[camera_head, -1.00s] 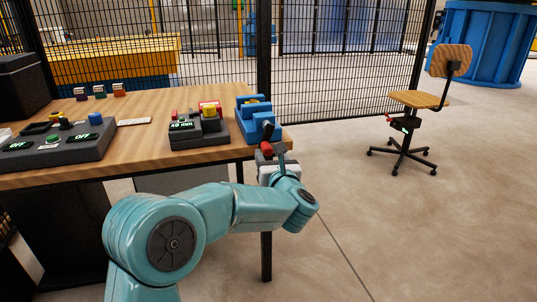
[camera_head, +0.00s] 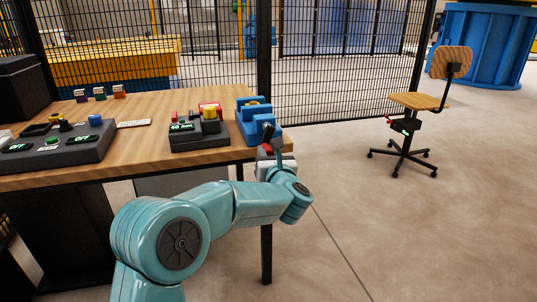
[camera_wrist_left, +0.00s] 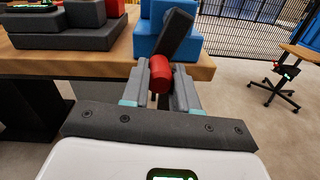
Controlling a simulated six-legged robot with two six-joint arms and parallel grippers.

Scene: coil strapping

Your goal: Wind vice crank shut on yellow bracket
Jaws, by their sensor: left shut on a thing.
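The blue vice (camera_head: 257,121) stands at the right end of the wooden bench, and its body also shows in the left wrist view (camera_wrist_left: 149,40). A bit of yellow, likely the yellow bracket (camera_head: 252,102), shows between its jaws; whether the jaws touch it I cannot tell. The dark crank arm (camera_wrist_left: 176,34) tilts, with a red handle knob (camera_wrist_left: 160,72) at its lower end. My left gripper (camera_wrist_left: 161,82) is shut on the red knob, just off the bench's front edge. In the head view my left gripper (camera_head: 271,156) partly hides the knob. My right gripper is not seen.
A grey box with a yellow button and a "40 mm" display (camera_head: 198,133) stands left of the vice. A control panel (camera_head: 58,145) lies farther left on the bench (camera_head: 140,150). A mesh fence (camera_head: 330,70) stands behind; a chair (camera_head: 410,100) is at right on open floor.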

